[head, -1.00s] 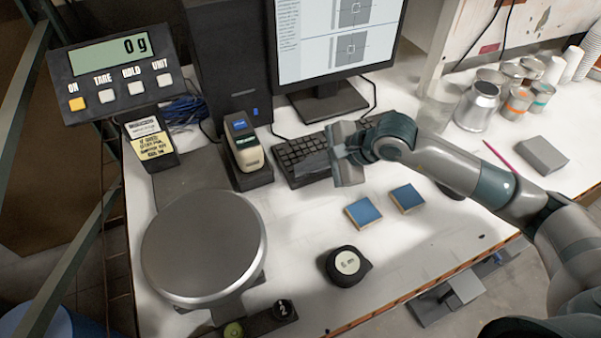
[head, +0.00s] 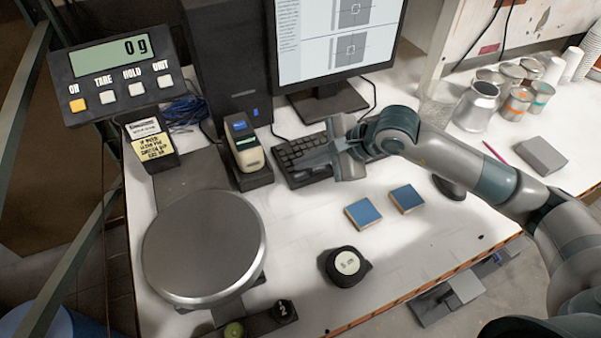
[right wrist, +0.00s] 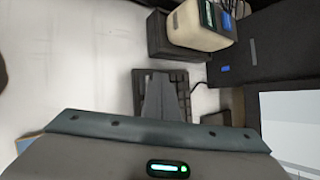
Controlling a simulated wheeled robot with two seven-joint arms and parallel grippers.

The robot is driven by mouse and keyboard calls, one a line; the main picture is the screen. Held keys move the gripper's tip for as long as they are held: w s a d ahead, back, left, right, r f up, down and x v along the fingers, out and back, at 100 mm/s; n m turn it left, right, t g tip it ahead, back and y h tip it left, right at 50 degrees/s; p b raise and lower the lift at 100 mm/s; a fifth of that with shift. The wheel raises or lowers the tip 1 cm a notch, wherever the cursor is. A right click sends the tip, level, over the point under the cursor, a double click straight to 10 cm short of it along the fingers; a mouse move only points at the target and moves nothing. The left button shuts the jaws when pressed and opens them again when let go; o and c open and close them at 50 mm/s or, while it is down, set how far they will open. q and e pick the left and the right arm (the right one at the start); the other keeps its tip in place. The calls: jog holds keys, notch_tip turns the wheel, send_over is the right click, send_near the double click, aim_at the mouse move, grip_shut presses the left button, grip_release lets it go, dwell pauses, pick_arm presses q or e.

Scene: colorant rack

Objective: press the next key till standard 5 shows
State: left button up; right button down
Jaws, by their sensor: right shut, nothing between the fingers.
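A cream handheld instrument (head: 249,158) stands in a dark dock left of the keyboard. My left gripper is out of view.
The keyboard (head: 290,148) lies under my fingers, with the monitor (head: 335,35) behind. A round scale plate (head: 203,245) stands at front left; its display (head: 110,55) reads 0 g. Two blue blocks (head: 363,213) and a black round object (head: 346,266) sit in front.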

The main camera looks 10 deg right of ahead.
aim_at(306, 176)
jog(key=shift+r+p, duration=0.7)
jog(key=shift+r, duration=1.55)
